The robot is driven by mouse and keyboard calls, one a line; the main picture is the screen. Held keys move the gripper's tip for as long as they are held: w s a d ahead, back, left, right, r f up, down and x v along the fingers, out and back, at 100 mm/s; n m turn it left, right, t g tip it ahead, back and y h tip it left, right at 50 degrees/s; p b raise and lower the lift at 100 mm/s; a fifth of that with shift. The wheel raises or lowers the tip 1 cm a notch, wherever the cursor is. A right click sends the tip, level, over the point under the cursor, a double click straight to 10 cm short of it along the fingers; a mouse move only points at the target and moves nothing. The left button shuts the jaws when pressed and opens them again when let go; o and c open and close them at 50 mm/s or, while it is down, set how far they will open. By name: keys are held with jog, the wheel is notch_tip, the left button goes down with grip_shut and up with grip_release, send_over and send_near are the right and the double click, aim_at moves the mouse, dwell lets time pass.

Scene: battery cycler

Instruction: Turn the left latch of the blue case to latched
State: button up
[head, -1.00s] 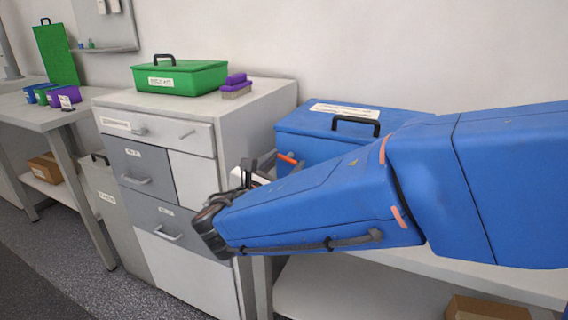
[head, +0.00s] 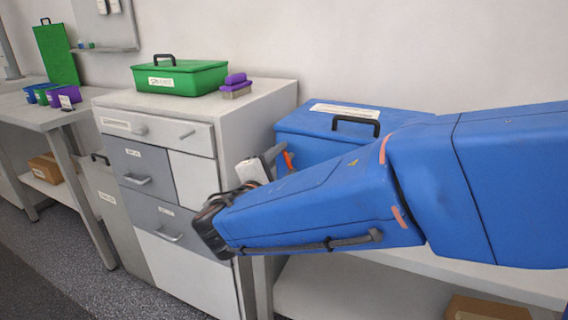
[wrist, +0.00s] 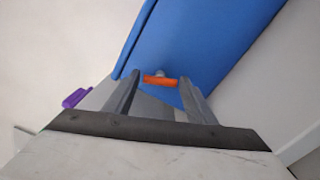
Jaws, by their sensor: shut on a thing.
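The blue case (head: 297,122) stands on the bench to the right of the drawer cabinet, lid down, partly hidden behind my arm. It also fills the upper middle of the wrist view (wrist: 205,45). Its orange latch (wrist: 160,81) shows on the case front between my fingers, lying across the gap. In the head view the latch (head: 288,160) is a small, steeply tilted orange piece. My gripper (wrist: 160,85) is shut on the latch, one finger at each end. In the head view my gripper (head: 277,157) is at the case's left front, partly hidden by my arm.
The drawer cabinet (head: 186,136) stands just left of the blue case. On it are a green case (head: 195,80) and a purple-topped block (head: 235,84). A bench (head: 50,115) with small bins is at the far left. A cardboard box (head: 487,308) sits low at the right.

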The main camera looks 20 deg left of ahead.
jog(key=shift+m, duration=2.2)
jog(key=shift+f, duration=0.1)
jog(key=o, duration=1)
jog(key=shift+o, duration=0.2)
jog(key=s+a, duration=0.1)
jog(key=s, duration=1.6)
jog(key=shift+s+a, duration=0.2)
jog(key=shift+s, duration=0.15)
